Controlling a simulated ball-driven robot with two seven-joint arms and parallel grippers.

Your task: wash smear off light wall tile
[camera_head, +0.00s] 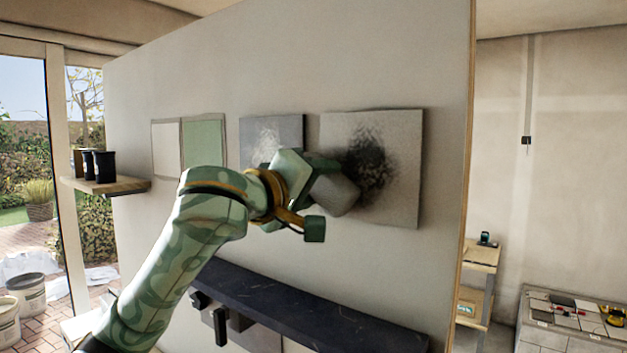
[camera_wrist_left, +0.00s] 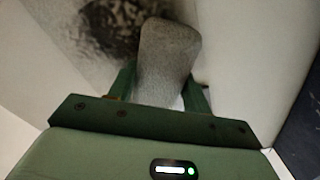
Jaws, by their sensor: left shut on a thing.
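The light wall tile (camera_head: 402,140) is mounted on the grey wall panel, right of the other tiles. A dark, sooty smear (camera_head: 371,165) covers its middle left part; the smear also shows at the top left of the left wrist view (camera_wrist_left: 110,28). My left gripper (camera_head: 318,190) is shut on a grey sponge-like block (camera_head: 337,194), which also shows between the fingers in the left wrist view (camera_wrist_left: 168,62). The block is at the lower left of the smear and overlaps the tile's edge; I cannot tell whether it touches. My right gripper is not in view.
A darker grey tile (camera_head: 288,127) with a pale smudge hangs left of the light tile, with a green tile (camera_head: 203,143) and a white tile (camera_head: 165,150) further left. A dark ledge (camera_head: 300,308) runs below. A wooden shelf (camera_head: 120,186) with black cups juts out at left.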

